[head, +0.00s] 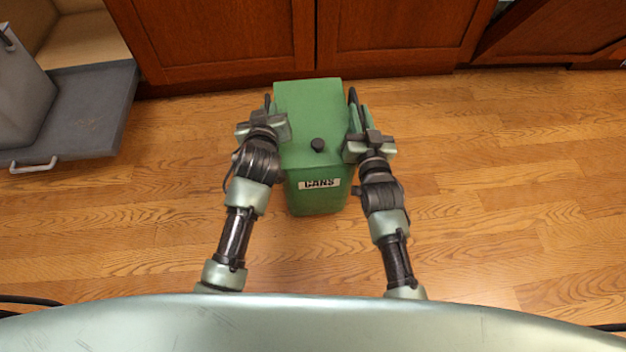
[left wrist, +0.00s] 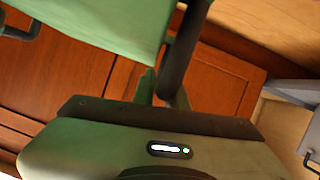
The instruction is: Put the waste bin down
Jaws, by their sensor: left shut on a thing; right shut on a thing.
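The waste bin (head: 318,198) is green, with a black knob on its lid and a label reading "CANS". It stands between my two arms, in front of the wooden cabinets; I cannot tell whether its base touches the floor. My left gripper (head: 268,106) is at the bin's left side and shut on it. My right gripper (head: 356,106) is at the bin's right side and shut on it. In the left wrist view the bin's green wall (left wrist: 100,25) fills the upper left, beside a dark gripper finger (left wrist: 180,60). The exact contact points are hidden.
Red-brown wooden cabinets (head: 400,35) run along the back, close behind the bin. A grey pull-out drawer or door (head: 85,110) with a light handle stands open at the left. The wooden floor (head: 500,190) is clear to the right and in front of the bin.

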